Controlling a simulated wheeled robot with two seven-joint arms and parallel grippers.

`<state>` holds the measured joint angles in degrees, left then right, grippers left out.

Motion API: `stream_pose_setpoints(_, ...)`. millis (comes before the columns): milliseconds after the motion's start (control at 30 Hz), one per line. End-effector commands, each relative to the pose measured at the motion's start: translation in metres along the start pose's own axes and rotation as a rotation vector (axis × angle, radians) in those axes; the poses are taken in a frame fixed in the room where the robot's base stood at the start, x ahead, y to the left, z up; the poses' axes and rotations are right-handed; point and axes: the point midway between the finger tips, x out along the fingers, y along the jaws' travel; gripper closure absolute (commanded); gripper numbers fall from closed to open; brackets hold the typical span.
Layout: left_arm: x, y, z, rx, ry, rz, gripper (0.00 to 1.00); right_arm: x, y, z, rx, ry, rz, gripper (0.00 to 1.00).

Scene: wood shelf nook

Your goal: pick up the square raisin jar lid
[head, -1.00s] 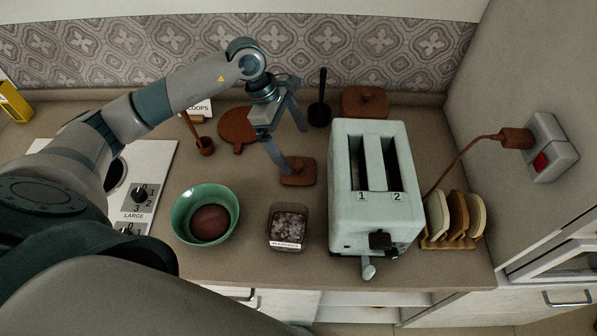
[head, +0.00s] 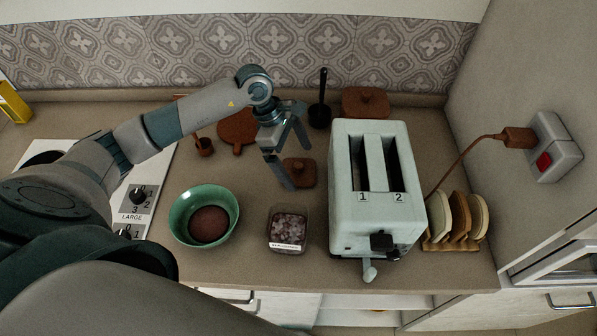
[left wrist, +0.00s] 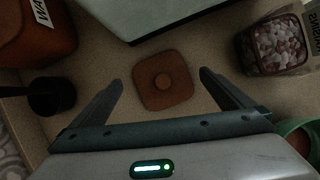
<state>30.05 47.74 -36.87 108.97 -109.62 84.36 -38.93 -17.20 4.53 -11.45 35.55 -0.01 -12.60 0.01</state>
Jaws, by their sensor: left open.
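In the left wrist view the lid (left wrist: 163,80) lies ahead of and between the open fingers. The raisin jar (head: 287,230) stands open in front of it, with raisins and a label showing. My left gripper (head: 298,165) is open and empty, pointing down above the lid; one finger overlaps the lid's left side in the head view. The left wrist view shows both fingers (left wrist: 163,88) apart from the lid. My right gripper is out of view.
A pale toaster (head: 377,190) stands right of the lid, with a toast rack (head: 455,243) beyond it. A green bowl (head: 182,222) is at left. A black scoop (head: 320,112), a larger brown lidded container (head: 365,102) and a round brown board (head: 238,126) stand behind.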

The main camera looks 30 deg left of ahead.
Motion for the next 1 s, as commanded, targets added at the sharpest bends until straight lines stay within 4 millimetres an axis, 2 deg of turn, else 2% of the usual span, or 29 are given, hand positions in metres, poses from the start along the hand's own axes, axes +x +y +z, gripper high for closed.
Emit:
stream_pose_setpoints(33,0.0081,-0.0001,0.0006,0.000,-0.002,-0.001,0.00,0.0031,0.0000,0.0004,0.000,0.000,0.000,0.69)
stream_pose_setpoints(200,0.0174,0.0003,0.0009,0.001,-0.001,0.000,0.00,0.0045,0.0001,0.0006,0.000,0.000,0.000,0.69)
stream_pose_setpoints(667,0.0173,0.0004,0.0009,0.001,0.000,0.000,0.00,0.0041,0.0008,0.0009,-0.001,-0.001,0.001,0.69)
stream_pose_setpoints(833,0.0172,0.0004,0.0008,0.001,0.000,0.000,0.38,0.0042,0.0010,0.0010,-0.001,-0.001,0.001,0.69)
stream_pose_setpoints(867,0.0172,0.0004,0.0008,0.001,0.000,0.000,0.41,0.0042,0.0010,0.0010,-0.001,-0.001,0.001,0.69)
stream_pose_setpoints(1000,0.0171,0.0004,0.0009,0.001,-0.001,0.001,0.41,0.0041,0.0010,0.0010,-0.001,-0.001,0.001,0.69)
